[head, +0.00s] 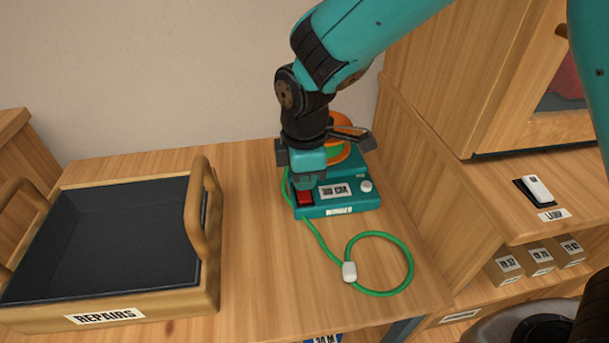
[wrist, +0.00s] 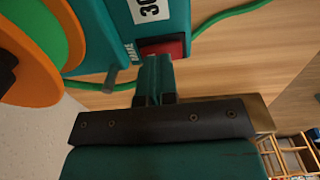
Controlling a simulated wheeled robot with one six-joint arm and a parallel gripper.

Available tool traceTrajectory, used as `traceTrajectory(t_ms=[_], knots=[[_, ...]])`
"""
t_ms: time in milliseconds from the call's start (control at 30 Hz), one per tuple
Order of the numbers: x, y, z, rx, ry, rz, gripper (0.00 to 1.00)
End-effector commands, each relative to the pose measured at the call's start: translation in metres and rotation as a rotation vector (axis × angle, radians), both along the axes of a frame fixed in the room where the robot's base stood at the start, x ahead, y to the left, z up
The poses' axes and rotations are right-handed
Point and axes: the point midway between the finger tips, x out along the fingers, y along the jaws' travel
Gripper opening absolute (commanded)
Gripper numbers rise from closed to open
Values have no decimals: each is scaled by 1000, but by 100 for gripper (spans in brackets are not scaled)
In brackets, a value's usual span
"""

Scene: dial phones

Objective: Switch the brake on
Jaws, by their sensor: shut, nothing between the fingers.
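The teal winder (head: 335,211) stands on the table against the wall side, with a "30 CM" label and a white knob (head: 366,186). A red rocker switch (head: 305,198) sits at its front left corner. The red switch also shows in the wrist view (wrist: 168,46), beside a small white label that seems to read "BRAKE". My gripper (head: 308,184) points down just behind the red switch. In the wrist view its shut fingertips (wrist: 155,62) are at the edge of the switch and hide part of it. I cannot tell whether they touch it.
An orange and green reel (head: 342,135) is on the winder behind my gripper. A green cord (head: 408,262) with a white clip (head: 349,271) loops over the table in front. A "REPAIRS" tray (head: 205,299) is at left. A shelf (head: 480,205) with a "LAMP" switch (head: 537,190) is at right.

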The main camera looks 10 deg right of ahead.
Motion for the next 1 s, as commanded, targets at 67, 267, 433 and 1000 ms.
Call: traceTrajectory(t_ms=[67, 267, 433, 1000], knots=[[-1, 0, 19, 0, -1, 1, 0], [-5, 1, 56, 4, -5, 2, 0], [-11, 1, 93, 3, -4, 2, 0], [-17, 0, 129, 0, 0, 1, 0]])
